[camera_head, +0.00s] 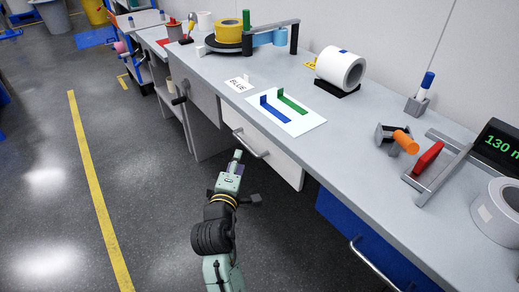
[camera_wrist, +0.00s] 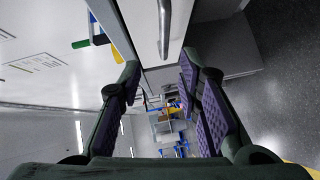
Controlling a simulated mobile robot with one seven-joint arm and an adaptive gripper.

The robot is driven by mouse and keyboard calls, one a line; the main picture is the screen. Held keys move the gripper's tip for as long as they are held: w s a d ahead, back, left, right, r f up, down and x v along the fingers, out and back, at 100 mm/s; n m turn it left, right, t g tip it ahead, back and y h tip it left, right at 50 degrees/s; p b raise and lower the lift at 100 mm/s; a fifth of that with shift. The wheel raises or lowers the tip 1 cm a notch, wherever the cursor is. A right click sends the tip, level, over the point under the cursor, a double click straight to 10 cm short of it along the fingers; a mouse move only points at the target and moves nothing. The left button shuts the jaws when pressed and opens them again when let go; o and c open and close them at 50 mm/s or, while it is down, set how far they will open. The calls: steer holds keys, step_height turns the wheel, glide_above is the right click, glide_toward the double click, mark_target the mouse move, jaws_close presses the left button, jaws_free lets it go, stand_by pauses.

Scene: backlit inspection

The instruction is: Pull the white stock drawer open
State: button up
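The white stock drawer (camera_head: 282,163) sits under the grey bench, its front facing the aisle, and looks shut. Its metal bar handle (camera_head: 252,145) runs along the front. My gripper (camera_head: 237,156) is just in front of the drawer, close to the handle. In the wrist view my gripper (camera_wrist: 160,62) is open, its two purple-padded fingers well apart with nothing held. The handle (camera_wrist: 164,28) shows there beyond the fingertips, in line with the gap between them, against the white drawer front (camera_wrist: 144,28). I cannot tell the exact distance to it.
A grey drawer (camera_head: 196,94) with a dark handle is left of the white one. A blue drawer (camera_head: 365,245) with a metal handle is to the right. The bench top (camera_head: 240,70) carries rolls, tools and a display. The floor (camera_head: 150,170) beside my arm is clear.

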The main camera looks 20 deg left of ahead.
mark_target(245, 143)
steer(key=w, duration=0.3)
steer(key=w+f+p, duration=0.1)
steer(key=w, duration=0.3)
steer(key=w+a+f, duration=0.1)
steer(key=w, duration=0.2)
steer(key=shift+w+f+p, duration=0.1)
steer(key=shift+w+p, duration=0.2)
steer(key=shift+p, duration=0.1)
steer(key=shift+c, duration=0.3)
jaws_close()
